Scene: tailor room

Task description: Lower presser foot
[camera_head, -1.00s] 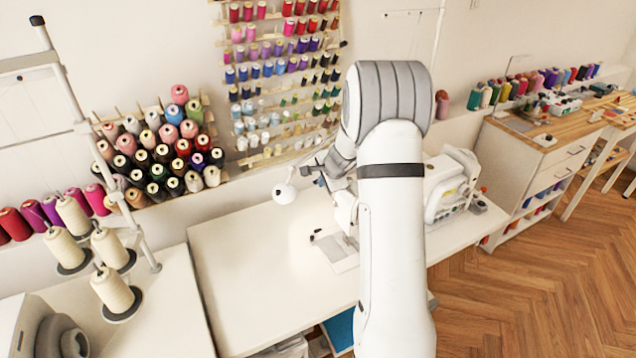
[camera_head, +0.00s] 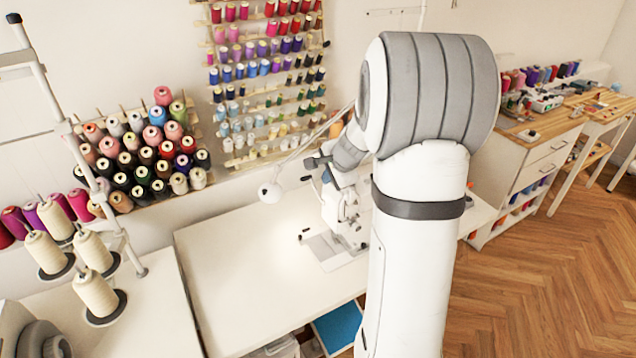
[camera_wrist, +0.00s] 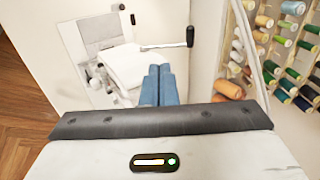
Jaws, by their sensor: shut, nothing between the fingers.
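The white sewing machine (camera_head: 335,212) stands on the white table, partly hidden behind my arm. Its flat grey bed plate (camera_head: 328,248) shows in front of it. In the wrist view the machine's white body (camera_wrist: 128,66) lies just beyond and left of my fingers. I cannot make out the presser foot or its lever. My gripper (camera_wrist: 158,72) is shut and empty, its two blue fingers side by side and pointing at the machine. In the head view its blue tips are small, close to the machine's top; contact cannot be told.
A thin rod with a dark end (camera_wrist: 189,36) crosses near my fingertips. A round white lamp head (camera_head: 270,192) hangs left of the machine. Thread racks (camera_head: 262,85) line the wall behind. Cream thread cones (camera_head: 94,292) stand at left. The table's left part (camera_head: 225,265) is clear.

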